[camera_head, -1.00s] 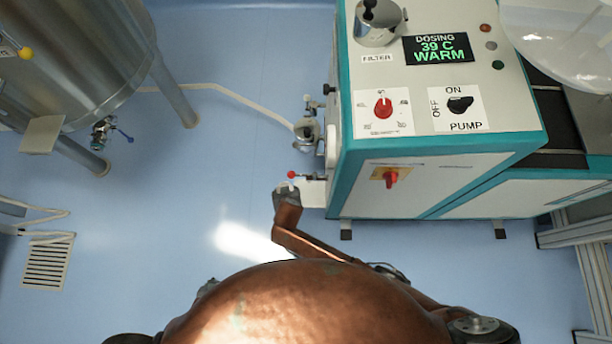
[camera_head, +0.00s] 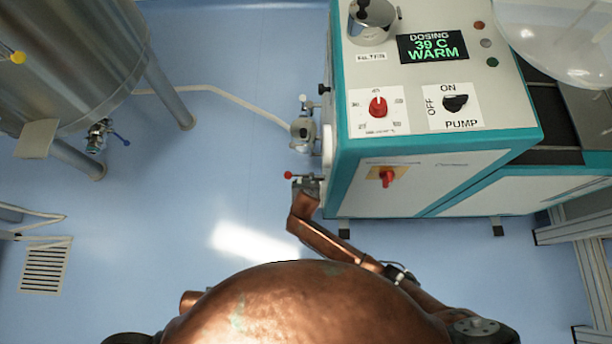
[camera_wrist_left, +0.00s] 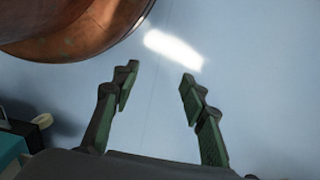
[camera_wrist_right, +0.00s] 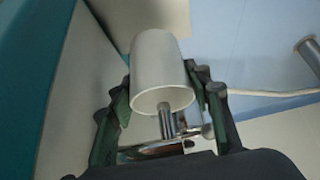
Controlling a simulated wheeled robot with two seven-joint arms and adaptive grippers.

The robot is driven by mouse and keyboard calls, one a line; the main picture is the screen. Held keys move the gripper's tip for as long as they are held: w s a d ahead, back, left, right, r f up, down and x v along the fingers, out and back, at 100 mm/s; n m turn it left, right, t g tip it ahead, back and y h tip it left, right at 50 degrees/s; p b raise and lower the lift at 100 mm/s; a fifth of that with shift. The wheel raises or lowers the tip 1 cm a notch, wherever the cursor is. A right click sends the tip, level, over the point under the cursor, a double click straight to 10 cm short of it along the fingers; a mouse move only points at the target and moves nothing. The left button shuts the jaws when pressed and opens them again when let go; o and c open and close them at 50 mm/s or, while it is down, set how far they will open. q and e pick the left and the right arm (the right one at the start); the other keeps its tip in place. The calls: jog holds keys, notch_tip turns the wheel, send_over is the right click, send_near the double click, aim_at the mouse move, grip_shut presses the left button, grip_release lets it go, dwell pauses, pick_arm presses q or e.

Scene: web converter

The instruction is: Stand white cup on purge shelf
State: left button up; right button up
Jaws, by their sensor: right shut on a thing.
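The white cup (camera_wrist_right: 160,62) is between the green fingers of my right gripper (camera_wrist_right: 163,92) in the right wrist view, and the gripper is shut on it. The cup's rim faces the camera, with a metal pipe (camera_wrist_right: 167,120) just below it in the picture. A pale flat plate (camera_wrist_right: 160,14), possibly the purge shelf, lies behind the cup; I cannot tell whether they touch. In the head view my right gripper (camera_head: 307,186) is beside the machine's left side, where it hides the cup and most of the shelf. My left gripper (camera_wrist_left: 160,88) is open and empty.
The teal and white dosing machine (camera_head: 440,175) stands close to the right gripper. A steel tank (camera_head: 70,55) stands at the left. Blue floor between them is clear apart from a pale hose (camera_head: 230,98).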

pick_arm(q)
notch_tip(320, 180, up, 7)
jog(key=w+d+b, duration=0.1)
jog(key=d+b, duration=0.1)
jog(key=b, duration=0.1)
pick_arm(e)
notch_tip(320, 180, down, 4)
jog(key=shift+r, duration=0.15)
jog(key=shift+f+b, duration=0.55)
jog(key=shift+f, duration=0.1)
pick_arm(q)
jog(key=shift+w+d+f+t+h+b, duration=0.1)
jog(key=shift+w+d+f+t+h, duration=0.2)
jog(key=shift+w+f, duration=0.35)
jog(key=shift+w+d+f+t+h+b, duration=0.1)
jog(key=shift+w+d+f+t, duration=0.3)
jog(key=shift+w+f, duration=0.2)
jog(key=shift+w+d+f+t+h+b, duration=0.1)
jog(key=shift+w+d+f+t+h, duration=0.2)
jog(key=shift+w+f, duration=0.35)
pick_arm(e)
jog(key=shift+f, duration=0.3)
pick_arm(q)
jog(key=shift+s+f+b, duration=0.1)
jog(key=shift+f+b, duration=0.2)
pick_arm(e)
jog(key=shift+f, duration=0.55)
jog(key=o, duration=1.1)
jog(key=shift+o, duration=0.2)
